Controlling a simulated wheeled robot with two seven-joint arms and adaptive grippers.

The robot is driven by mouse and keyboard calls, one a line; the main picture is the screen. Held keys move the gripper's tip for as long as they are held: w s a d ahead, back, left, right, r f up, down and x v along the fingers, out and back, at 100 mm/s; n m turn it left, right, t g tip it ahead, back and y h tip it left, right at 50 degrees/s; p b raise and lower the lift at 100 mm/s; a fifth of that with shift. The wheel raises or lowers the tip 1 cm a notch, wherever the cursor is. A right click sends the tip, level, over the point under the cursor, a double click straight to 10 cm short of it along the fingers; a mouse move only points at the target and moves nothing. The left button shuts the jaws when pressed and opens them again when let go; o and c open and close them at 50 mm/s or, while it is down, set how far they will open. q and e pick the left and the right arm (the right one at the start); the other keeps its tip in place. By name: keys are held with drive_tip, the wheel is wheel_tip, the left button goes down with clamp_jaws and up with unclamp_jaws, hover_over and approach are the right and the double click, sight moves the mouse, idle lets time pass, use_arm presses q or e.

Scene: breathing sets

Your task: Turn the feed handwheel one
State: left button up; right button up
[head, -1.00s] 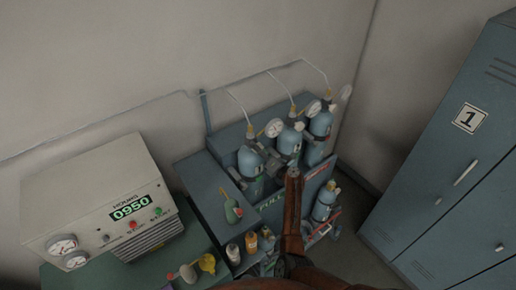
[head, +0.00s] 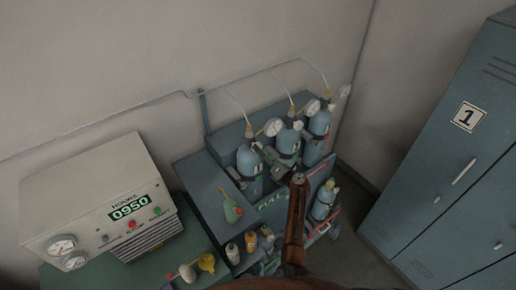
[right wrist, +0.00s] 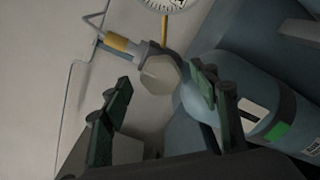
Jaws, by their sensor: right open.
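Three blue-grey gas cylinders stand in a row in the rack in the head view: the left one (head: 249,162), the middle one (head: 289,139) and the right one (head: 319,123). My right gripper (head: 264,151) is beside the upper part of the left cylinder. In the right wrist view its two dark green-padded fingers (right wrist: 160,82) are spread apart and empty. A pale, many-sided handwheel (right wrist: 158,73) shows around the gap between the fingertips, with a yellow fitting behind it. I cannot tell whether the fingers touch it. My left gripper is out of view.
A beige console (head: 98,200) reading 0950 stands at left. A pressure gauge (head: 273,127) sits by the cylinders. A blue locker (head: 445,170) marked 1 stands at right.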

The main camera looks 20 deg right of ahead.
drive_tip(key=shift+v, duration=1.8)
